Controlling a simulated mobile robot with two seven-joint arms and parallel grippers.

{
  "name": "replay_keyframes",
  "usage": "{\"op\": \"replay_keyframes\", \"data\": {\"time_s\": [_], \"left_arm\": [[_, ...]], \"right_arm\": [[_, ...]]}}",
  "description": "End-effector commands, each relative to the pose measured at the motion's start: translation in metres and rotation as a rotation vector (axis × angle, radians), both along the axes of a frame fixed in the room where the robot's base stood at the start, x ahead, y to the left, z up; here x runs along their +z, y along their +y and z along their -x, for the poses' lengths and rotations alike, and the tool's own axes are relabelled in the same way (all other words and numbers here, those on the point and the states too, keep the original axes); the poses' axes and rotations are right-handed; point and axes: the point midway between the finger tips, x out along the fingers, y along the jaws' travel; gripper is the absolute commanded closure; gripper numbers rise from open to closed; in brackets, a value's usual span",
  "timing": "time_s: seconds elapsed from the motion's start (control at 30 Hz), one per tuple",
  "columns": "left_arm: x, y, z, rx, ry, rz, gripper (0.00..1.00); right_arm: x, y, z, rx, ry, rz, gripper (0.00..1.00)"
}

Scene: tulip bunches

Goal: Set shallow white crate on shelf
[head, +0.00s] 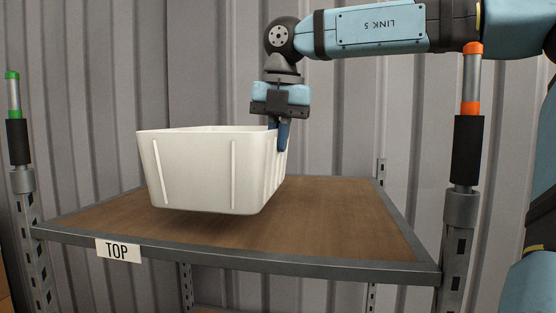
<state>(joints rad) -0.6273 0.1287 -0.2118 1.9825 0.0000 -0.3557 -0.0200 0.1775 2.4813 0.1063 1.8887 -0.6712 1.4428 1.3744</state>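A white crate (195,173) with ribbed walls is over the left part of the wooden top shelf (330,225). A dark shadow lies beneath the crate, and I cannot tell whether its base touches the board or hangs slightly above it. My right gripper (279,135) points down at the crate's right wall, with its blue fingers at the rim. It looks shut on that wall; part of the fingers is hidden behind the wall. The crate's inside is mostly hidden. My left gripper is not in view.
The shelf has a grey metal edge with a "TOP" label (118,251). Posts rise at its corners, one with a green cap (12,76), one with an orange cap (472,50). A corrugated wall (90,80) stands behind. The board's right half is clear.

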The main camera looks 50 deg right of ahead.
Motion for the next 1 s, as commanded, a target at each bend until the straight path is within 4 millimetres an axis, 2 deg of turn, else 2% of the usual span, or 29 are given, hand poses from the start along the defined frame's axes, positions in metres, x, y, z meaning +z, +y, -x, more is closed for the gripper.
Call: {"op": "replay_keyframes", "data": {"time_s": [0.17,0.43,0.83,0.9,0.93,1.0], "left_arm": [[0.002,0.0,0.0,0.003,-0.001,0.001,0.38],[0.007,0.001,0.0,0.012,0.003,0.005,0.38],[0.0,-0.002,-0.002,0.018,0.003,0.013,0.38],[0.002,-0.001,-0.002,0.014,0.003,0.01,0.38],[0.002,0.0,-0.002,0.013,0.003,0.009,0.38],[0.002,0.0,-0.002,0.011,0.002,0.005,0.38]], "right_arm": [[-0.01,0.0,0.0,0.0,-0.002,0.0,1.0],[-0.042,0.0,0.0,0.0,-0.003,-0.001,1.0],[-0.05,0.0,0.0,0.0,-0.004,0.0,1.0],[-0.048,0.0,0.0,0.0,-0.001,0.0,0.8],[-0.048,0.0,0.0,0.0,-0.001,0.0,0.73],[-0.048,0.0,0.0,0.0,-0.001,0.0,0.7]]}}
